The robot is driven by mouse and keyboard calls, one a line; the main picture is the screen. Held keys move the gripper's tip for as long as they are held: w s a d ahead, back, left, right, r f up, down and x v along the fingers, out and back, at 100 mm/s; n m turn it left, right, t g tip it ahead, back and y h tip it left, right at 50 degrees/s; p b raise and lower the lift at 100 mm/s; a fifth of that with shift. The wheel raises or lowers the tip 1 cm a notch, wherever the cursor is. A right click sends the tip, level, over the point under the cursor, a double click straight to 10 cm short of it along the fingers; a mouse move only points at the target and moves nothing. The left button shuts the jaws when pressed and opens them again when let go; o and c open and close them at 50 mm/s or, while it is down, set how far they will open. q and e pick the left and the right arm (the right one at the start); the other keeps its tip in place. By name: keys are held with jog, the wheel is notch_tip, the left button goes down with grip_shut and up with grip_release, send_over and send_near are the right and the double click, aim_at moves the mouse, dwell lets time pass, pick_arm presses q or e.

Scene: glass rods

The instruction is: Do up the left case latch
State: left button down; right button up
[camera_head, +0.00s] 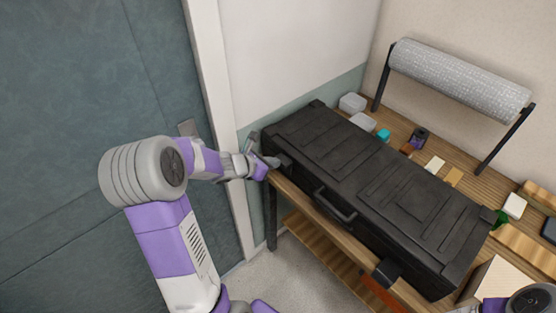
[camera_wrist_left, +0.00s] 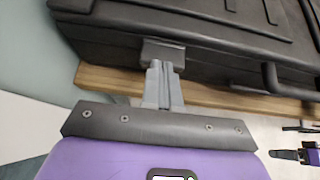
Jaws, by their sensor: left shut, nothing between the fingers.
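The black case (camera_head: 370,180) lies on the wooden table with its lid down. Its left latch (camera_head: 284,160) is a dark block on the front face near the left end, partly beside my gripper. My left gripper (camera_head: 273,163) is at this latch. In the left wrist view the grey fingers (camera_wrist_left: 164,68) are shut together and empty, with their tips at the lower edge of the left latch (camera_wrist_left: 163,52). I cannot tell whether they touch or press it. The latch's exact angle is unclear.
The right latch (camera_head: 387,272) juts from the case front, and a handle (camera_head: 334,206) sits between the latches. The table edge (camera_wrist_left: 110,80) runs just below the case. A bubble-wrap roll (camera_head: 460,80) and small items stand behind. A wall and door post are at the left.

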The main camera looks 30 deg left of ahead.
pick_arm(q)
jog(key=shift+w+d, duration=0.15)
jog(key=shift+d, duration=0.05)
jog(key=shift+r, duration=0.2)
jog(key=shift+w+r+p, duration=0.1)
jog(key=shift+r+p, duration=0.5)
jog(key=shift+r, duration=0.05)
jog(key=shift+s+a, duration=0.15)
jog(key=shift+s, duration=0.15)
jog(key=s+f+p+v, duration=0.1)
jog(key=p+v, duration=0.1)
jog(key=v, duration=1)
jog(key=shift+s+f, duration=0.25)
jog(key=shift+s, duration=0.15)
jog(key=shift+a, duration=0.1)
